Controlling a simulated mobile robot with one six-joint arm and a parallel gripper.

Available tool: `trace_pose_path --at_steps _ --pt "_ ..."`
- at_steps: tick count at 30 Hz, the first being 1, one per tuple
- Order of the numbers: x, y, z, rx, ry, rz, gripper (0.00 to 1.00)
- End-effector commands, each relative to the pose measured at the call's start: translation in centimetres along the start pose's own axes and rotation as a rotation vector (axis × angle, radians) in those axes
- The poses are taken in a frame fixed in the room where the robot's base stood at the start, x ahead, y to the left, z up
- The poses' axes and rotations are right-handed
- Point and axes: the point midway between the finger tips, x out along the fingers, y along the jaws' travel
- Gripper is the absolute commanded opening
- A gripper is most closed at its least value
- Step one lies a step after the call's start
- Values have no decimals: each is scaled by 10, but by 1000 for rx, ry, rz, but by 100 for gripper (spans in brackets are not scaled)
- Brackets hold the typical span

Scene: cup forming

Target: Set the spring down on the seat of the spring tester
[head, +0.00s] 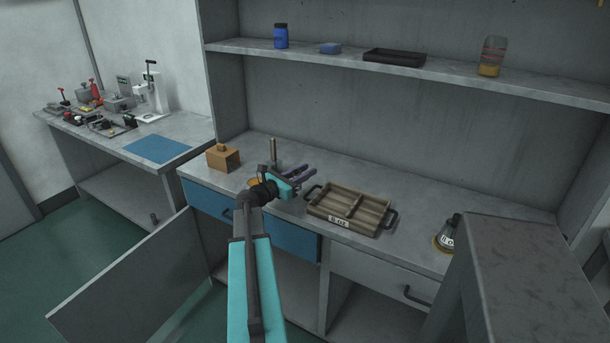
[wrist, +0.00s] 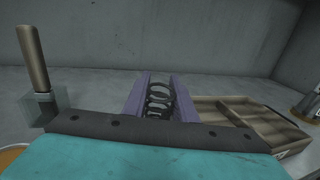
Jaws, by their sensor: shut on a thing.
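My gripper (head: 303,174) is over the middle bench, to the left of a wooden tray in the head view. In the wrist view its two purple fingers (wrist: 159,80) are shut on a dark coil spring (wrist: 158,101), held between them. The spring is too small to make out in the head view. A white stand with an upright column and a dark-handled lever (head: 152,92), at the back of the left bench, looks like the spring tester. Its seat is too small to make out. My gripper is far from it.
The divided wooden tray (head: 327,208) has dark handles. A wooden block (head: 230,161) and an upright rod (head: 273,150) stand left of it. A labelled cone-shaped container (head: 448,234) is at right. The left bench holds a blue mat (head: 158,149) and several small tools. A cabinet door (head: 140,280) hangs open.

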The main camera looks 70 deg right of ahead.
Motion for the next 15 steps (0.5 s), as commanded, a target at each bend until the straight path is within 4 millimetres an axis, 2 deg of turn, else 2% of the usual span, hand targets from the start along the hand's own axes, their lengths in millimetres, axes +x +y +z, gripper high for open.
trace_pose_path --at_steps 7,15 --pt "20 20 -2 0 0 0 0" --pt "28 28 -4 1 0 0 0"
